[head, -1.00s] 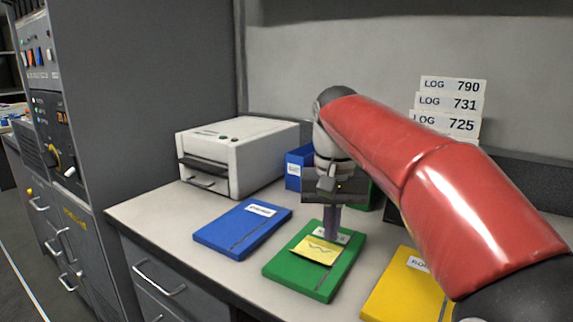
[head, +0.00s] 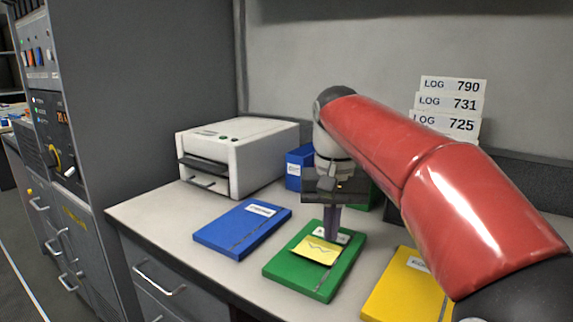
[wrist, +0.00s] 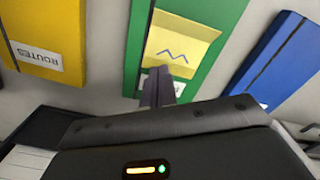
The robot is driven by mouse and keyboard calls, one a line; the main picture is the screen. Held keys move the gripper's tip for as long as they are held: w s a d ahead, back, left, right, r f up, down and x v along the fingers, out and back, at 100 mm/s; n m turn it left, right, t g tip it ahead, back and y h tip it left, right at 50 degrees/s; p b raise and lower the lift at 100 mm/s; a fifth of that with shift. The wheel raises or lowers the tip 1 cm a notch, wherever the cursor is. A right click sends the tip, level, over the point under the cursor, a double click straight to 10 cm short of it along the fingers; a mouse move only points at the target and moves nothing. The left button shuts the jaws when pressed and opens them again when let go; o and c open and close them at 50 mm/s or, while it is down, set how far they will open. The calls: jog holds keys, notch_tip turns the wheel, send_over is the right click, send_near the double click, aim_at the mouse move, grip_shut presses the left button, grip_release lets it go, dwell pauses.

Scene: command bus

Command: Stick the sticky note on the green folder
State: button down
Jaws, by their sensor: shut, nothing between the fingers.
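The green folder (head: 318,282) lies flat on the counter between the blue and yellow folders. The yellow sticky note (head: 315,250) with a dark zigzag mark lies over the folder's upper part, partly over its white label. In the wrist view the note (wrist: 183,42) shows on the green folder (wrist: 140,50), with one edge slightly raised. My gripper (head: 331,236) points down at the note's far edge, over the label. In the wrist view its fingers (wrist: 160,78) are together at the note's edge, with nothing seen between them. Whether the tips touch the note or folder is unclear.
A blue folder (head: 240,230) lies to the left and a yellow folder (head: 405,290) to the right. A white printer-like box (head: 240,155) stands at the back left. Blue and green upright binders stand behind my gripper. Bare counter separates the folders.

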jog(key=shift+f+b, duration=0.6)
jog(key=shift+f, duration=0.25)
dwell(0.6)
dwell(0.4)
jog(key=shift+r+p, duration=2.55)
jog(key=shift+p, duration=0.15)
